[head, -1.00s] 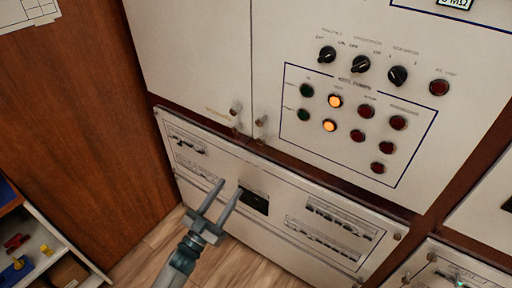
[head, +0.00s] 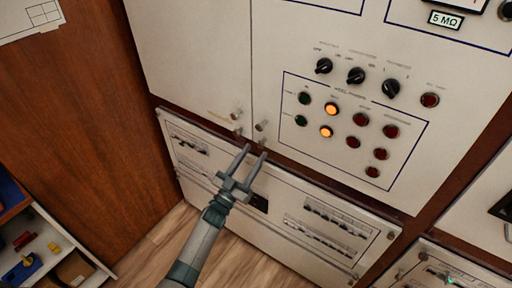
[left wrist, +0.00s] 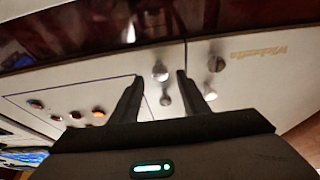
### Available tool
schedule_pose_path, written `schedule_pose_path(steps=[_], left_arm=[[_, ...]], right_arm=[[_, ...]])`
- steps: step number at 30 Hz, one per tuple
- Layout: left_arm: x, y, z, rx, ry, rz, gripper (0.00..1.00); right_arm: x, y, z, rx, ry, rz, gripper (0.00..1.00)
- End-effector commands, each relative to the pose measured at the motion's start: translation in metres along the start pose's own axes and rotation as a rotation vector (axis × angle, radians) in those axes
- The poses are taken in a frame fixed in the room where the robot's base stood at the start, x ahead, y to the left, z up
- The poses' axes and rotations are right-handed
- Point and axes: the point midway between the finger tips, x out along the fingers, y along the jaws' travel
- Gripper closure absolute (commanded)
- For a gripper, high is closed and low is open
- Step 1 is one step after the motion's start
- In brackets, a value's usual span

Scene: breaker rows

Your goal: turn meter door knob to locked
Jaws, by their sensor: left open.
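The cabinet's right door (head: 300,60) carries the lamps and meter. A small metal knob (head: 260,126) sits at its lower left corner, and I take this as the meter door knob. A similar knob (head: 235,115) sits on the neighbouring left door. My left gripper (head: 256,150) is open and empty, with its tips just below the right door's knob in the head view. In the left wrist view the knob (left wrist: 160,73) appears between the two fingers (left wrist: 160,76), with no visible contact. Its turn position is too small to tell. My right gripper is out of view.
Black selector knobs (head: 356,75) and several lamps (head: 331,109) fill the right door's panel. A lower panel with breaker rows (head: 330,225) lies beneath. A shelf (head: 55,245) with small items stands at the lower left. Wooden floor shows at the bottom.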

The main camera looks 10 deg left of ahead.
Motion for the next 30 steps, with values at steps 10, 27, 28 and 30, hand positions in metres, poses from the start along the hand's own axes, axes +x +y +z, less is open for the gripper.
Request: schedule_pose_path(steps=[10,27,28,30], left_arm=[[0.025,-0.001,0.0,0.0,0.001,-0.001,0.58],[0.024,-0.001,0.0,0.001,0.0,0.0,1.0],[0.024,-0.001,0.0,0.002,0.0,0.0,1.0],[0.024,-0.001,0.001,0.006,0.0,0.002,1.0]], right_arm=[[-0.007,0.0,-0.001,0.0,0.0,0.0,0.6],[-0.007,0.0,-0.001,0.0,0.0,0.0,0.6],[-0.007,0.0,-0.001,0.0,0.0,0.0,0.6],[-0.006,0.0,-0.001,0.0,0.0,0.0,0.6]])
